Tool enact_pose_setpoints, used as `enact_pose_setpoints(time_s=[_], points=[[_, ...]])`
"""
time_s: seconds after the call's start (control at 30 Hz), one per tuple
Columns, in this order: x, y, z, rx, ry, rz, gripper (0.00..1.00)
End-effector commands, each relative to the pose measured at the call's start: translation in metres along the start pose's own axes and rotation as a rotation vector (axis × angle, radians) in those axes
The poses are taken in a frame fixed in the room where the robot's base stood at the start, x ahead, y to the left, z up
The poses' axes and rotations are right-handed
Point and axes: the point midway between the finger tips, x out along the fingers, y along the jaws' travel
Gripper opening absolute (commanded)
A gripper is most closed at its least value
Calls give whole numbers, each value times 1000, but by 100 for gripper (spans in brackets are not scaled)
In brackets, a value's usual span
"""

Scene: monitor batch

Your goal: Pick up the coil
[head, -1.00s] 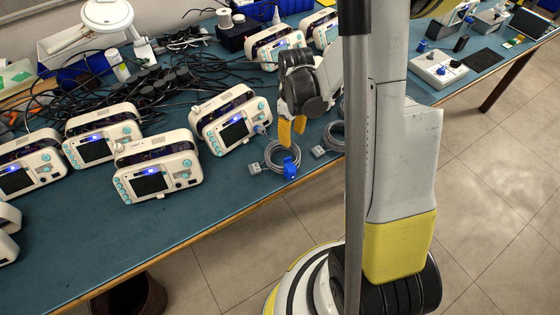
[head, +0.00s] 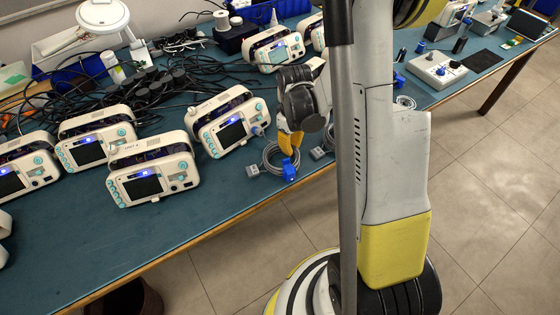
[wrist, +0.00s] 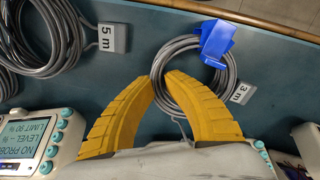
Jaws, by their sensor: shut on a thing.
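The grey cable coil (head: 268,152) with a blue clip (head: 290,170) and a pale tag (head: 252,171) is near the table's front edge in the head view. In the wrist view the coil (wrist: 164,62) has its blue clip (wrist: 217,44) at the top and a "3 m" tag (wrist: 243,93) at the right. My gripper's yellow fingers (head: 290,148) are at its far rim. In the wrist view the fingertips (wrist: 161,78) close on the coil's left rim. The coil appears to be at table level; I cannot tell if it is lifted.
A second coil with a "5 m" tag (wrist: 112,38) lies beside it, partly hidden by my arm in the head view. White monitors (head: 152,170) stand to the left, one (head: 232,125) close to my gripper. Black cables (head: 150,85) lie behind.

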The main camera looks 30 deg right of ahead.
Motion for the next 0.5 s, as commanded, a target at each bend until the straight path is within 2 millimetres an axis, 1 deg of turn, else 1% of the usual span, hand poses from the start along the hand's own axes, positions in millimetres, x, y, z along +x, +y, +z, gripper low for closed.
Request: enact_pose_setpoints(time_s=[0.17, 0.27, 0.37, 0.47, 0.5], points=[[0, 0, 0, 0, 0, 0, 0], [-3, 0, 0, 0, 0, 0, 0], [-12, 0, 0, 0, 0, 0, 0], [-26, 0, 0, 0, 0, 0, 0], [-34, 0, 0, 0, 0, 0, 0]])
